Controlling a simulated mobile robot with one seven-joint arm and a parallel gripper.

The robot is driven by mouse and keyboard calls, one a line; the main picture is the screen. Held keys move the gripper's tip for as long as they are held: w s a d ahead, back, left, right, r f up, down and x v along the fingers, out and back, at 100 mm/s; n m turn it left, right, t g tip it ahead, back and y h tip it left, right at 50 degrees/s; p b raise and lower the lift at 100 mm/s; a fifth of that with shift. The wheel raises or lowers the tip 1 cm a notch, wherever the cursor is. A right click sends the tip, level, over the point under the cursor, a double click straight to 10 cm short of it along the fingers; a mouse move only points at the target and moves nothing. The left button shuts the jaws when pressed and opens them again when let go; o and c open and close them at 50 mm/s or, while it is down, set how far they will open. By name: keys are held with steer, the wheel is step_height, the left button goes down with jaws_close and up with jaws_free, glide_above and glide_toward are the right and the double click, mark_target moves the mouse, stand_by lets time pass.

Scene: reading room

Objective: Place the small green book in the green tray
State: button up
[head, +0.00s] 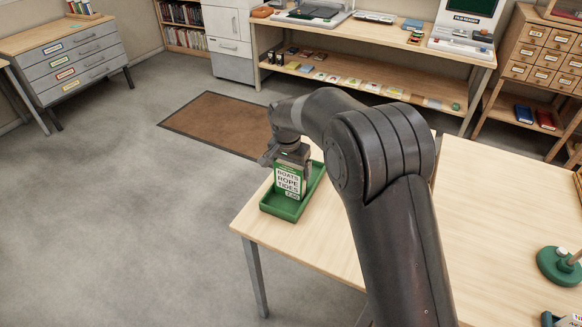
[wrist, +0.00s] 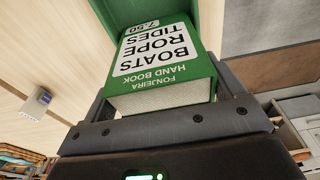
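The small green book (head: 289,180) has a white label reading "BOATS ROPE TIDES". It stands upright at my gripper (head: 288,156), over the green tray (head: 284,208) on the near table. In the wrist view the book (wrist: 163,65) sits between the two fingers of my gripper (wrist: 165,95), which is shut on it. The tray (wrist: 125,12) shows behind the book there. I cannot tell whether the book's lower end touches the tray floor. My arm hides part of the table.
The light wood table (head: 325,245) has its left edge close to the tray. A green round base (head: 560,266) stands at the right. A brown mat (head: 222,122) lies on the floor beyond. A long shelf bench (head: 370,50) stands at the back.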

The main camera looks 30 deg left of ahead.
steer(key=shift+o, duration=1.2)
steer(key=shift+r, duration=0.15)
